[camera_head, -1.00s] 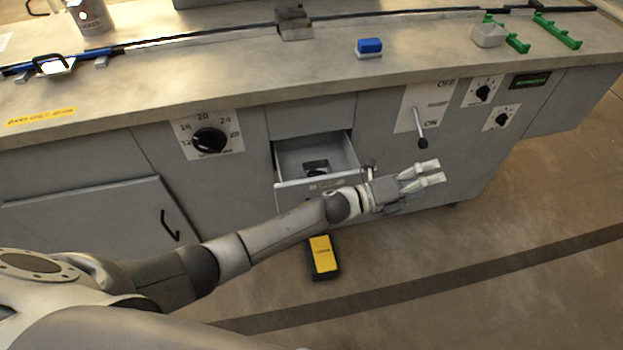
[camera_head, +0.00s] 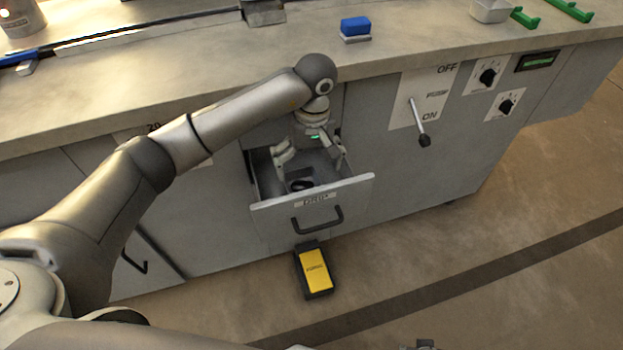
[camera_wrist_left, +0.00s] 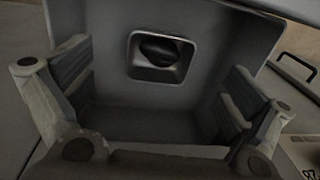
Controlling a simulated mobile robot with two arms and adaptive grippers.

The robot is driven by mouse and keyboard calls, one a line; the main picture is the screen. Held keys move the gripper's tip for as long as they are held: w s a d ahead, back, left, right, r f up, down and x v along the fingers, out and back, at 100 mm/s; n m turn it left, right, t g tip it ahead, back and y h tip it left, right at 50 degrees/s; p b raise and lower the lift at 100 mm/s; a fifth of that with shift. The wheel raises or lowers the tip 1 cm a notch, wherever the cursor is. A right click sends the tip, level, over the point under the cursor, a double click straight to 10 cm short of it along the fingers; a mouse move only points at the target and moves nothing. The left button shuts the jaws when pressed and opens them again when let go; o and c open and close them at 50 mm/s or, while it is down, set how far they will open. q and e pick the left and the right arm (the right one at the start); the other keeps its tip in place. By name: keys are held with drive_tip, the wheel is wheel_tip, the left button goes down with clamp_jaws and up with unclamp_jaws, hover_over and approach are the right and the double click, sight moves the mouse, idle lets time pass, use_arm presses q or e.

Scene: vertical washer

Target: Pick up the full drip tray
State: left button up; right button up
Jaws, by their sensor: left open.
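The drip tray (camera_head: 300,185) is a small square grey tray with a raised rim and a dark patch inside. It sits on the floor of the pulled-out drawer marked DRIP (camera_head: 352,190). In the left wrist view the tray (camera_wrist_left: 137,66) is above the middle, with a dark oval filling much of its well. My left gripper (camera_head: 311,160) points down into the drawer from above, open and empty. In the left wrist view its fingers (camera_wrist_left: 158,85) stand wide apart, and the tray lies beyond them, not touched. My right gripper is not in view.
The drawer walls stand close around the left gripper, and the countertop edge (camera_head: 400,62) is behind it. A lever (camera_head: 420,125) sticks out to the right. A yellow and black pedal (camera_head: 315,270) is on the floor below the drawer. A blue sponge-like block (camera_head: 355,26) is on the counter.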

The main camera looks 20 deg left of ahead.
sight(303, 184)
use_arm(q)
drive_tip(key=f, duration=0.4)
drive_tip(key=a+f, duration=0.1)
drive_tip(key=f, duration=0.2)
drive_tip(key=shift+s+b, duration=0.1)
drive_tip(key=shift+b, duration=0.2)
drive_tip(key=shift+f, duration=0.3)
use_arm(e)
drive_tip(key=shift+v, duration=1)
use_arm(q)
drive_tip(key=shift+c, duration=0.4)
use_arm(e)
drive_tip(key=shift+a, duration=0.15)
use_arm(q)
drive_tip(key=c, duration=0.8)
